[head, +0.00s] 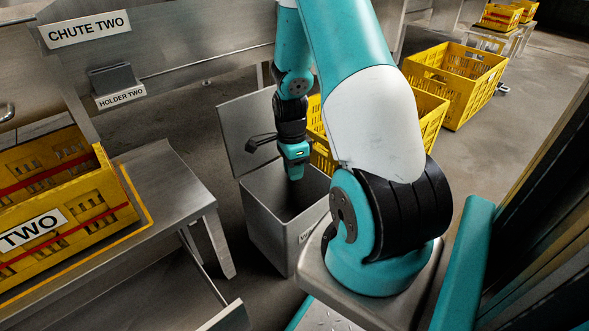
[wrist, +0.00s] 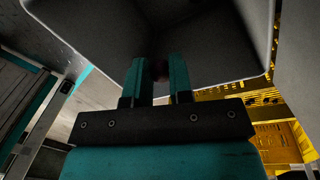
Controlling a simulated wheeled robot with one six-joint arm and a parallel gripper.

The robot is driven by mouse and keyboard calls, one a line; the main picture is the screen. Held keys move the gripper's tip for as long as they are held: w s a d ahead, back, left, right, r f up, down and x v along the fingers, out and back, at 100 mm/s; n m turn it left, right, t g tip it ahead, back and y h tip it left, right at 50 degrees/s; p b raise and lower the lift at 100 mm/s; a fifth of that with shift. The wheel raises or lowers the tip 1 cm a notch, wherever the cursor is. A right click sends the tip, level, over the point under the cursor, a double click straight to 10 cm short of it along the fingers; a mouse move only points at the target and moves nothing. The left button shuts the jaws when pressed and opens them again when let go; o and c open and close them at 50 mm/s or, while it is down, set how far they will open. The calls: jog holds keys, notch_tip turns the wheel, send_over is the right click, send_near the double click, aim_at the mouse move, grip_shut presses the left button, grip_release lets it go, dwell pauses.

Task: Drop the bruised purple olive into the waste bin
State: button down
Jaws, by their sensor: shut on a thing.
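The waste bin (head: 268,236) is a grey metal box on the floor with its lid (head: 246,132) raised at the back. My gripper (head: 296,176) points down over the bin's opening in the head view. In the wrist view my gripper (wrist: 160,72) is shut on a small dark, brownish-purple thing, the olive (wrist: 160,71), between its two teal fingers. The olive is mostly hidden by the fingers, and its bruise cannot be made out. The bin's dark inside (wrist: 210,40) lies beyond the fingertips in the wrist view. The olive does not show in the head view.
A metal table (head: 175,190) with a yellow crate (head: 70,210) marked TWO stands left of the bin. Yellow crates (head: 455,80) stand on the floor behind and to the right. A sign reading CHUTE TWO (head: 88,29) and a holder (head: 112,80) are at upper left.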

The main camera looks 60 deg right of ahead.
jog(key=shift+f+b, duration=0.5)
jog(key=shift+f, duration=0.35)
jog(key=shift+r, duration=0.1)
jog(key=c, duration=0.9)
grip_release()
jog(key=shift+c, duration=0.2)
notch_tip(320, 180, up, 17)
jog(key=w+d+p, duration=0.1)
jog(key=p, duration=0.9)
jog(key=shift+w+r, duration=0.15)
jog(key=shift+w, duration=0.2)
